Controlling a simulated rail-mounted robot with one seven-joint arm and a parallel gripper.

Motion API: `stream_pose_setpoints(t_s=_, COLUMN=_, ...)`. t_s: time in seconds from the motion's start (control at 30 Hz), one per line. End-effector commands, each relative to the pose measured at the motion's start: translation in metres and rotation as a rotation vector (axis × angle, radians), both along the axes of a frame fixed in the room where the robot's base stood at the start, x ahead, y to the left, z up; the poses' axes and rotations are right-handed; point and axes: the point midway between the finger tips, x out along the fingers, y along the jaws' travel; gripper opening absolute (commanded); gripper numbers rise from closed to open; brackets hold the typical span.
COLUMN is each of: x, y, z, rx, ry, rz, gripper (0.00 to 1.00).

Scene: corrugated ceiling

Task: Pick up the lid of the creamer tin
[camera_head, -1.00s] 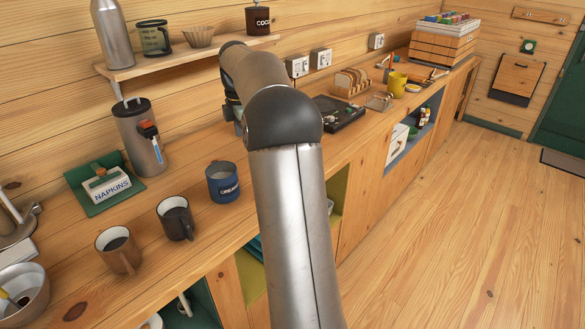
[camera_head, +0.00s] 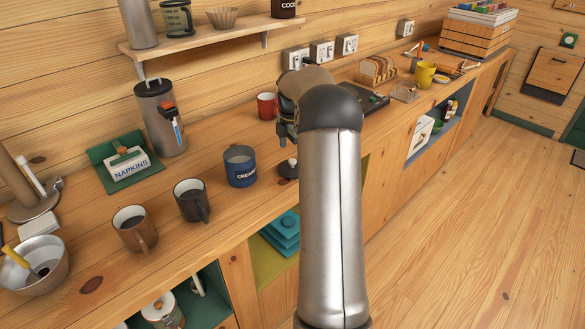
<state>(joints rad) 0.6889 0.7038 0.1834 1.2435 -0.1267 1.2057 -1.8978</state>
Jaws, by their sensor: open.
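The creamer tin (camera_head: 240,167) is a blue, open-topped tin with a white label, standing on the wooden counter. A dark round lid with a small knob (camera_head: 287,169) lies on the counter just right of the tin, partly hidden by my arm. My gripper (camera_head: 284,136) is at the left side of my forearm, above and slightly behind the lid in the picture, apart from it. It is open and appears empty; its fingers are small and partly hidden by the arm.
A red mug (camera_head: 267,106) stands behind my gripper. A black mug (camera_head: 191,200) and a brown mug (camera_head: 133,228) stand left of the tin. A napkin holder (camera_head: 126,164) and a steel canister (camera_head: 160,118) are behind them. A shelf (camera_head: 205,40) hangs above.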

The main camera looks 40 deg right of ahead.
Motion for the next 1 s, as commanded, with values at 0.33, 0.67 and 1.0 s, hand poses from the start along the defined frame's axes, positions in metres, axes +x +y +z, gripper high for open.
stream_pose_setpoints(t_s=0.33, x=0.003, y=-0.002, z=-0.043, rx=0.002, ry=0.003, rz=0.000, gripper=1.00)
stream_pose_setpoints(t_s=0.67, x=0.004, y=-0.003, z=-0.053, rx=0.000, ry=0.000, rz=-0.001, gripper=1.00)
stream_pose_setpoints(t_s=1.0, x=0.004, y=-0.003, z=-0.053, rx=0.000, ry=0.000, rz=-0.001, gripper=0.64)
